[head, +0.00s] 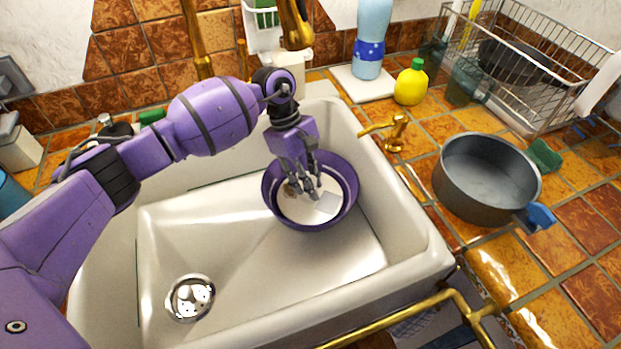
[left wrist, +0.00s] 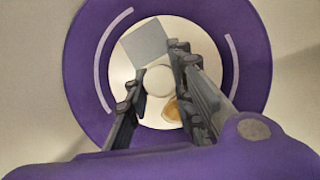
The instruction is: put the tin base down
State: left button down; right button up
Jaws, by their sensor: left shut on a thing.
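My left gripper (head: 306,182) reaches down into a purple bowl (head: 350,195) that stands in the white sink. In the left wrist view, the gripper (left wrist: 158,75) has its fingers on both sides of a pale, round thing (left wrist: 158,80), which I take to be the tin base. Its rim and height are hard to make out against the pale bowl inside. In the head view the fingers mostly hide it. A grey square piece (head: 327,204) and a small brown thing (left wrist: 173,110) also lie in the bowl. My right gripper is not in view.
The sink (head: 190,235) has bare room left of the bowl, with a drain (head: 190,298) at front left. A gold tap (head: 395,133) stands behind the bowl on the right. A grey pot (head: 470,190), yellow bottle (head: 411,82) and dish rack (head: 520,65) are on the tiled counter.

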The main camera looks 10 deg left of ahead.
pick_arm(q)
jog(key=shift+f, duration=0.25)
jog(key=c, duration=2)
grip_release()
jog(key=shift+f, duration=0.15)
jog(key=o, duration=0.5)
jog(key=shift+r, duration=0.35)
jog(key=b+v, duration=0.1)
jog(key=v, duration=1.1)
jog(key=shift+w+a, duration=0.1)
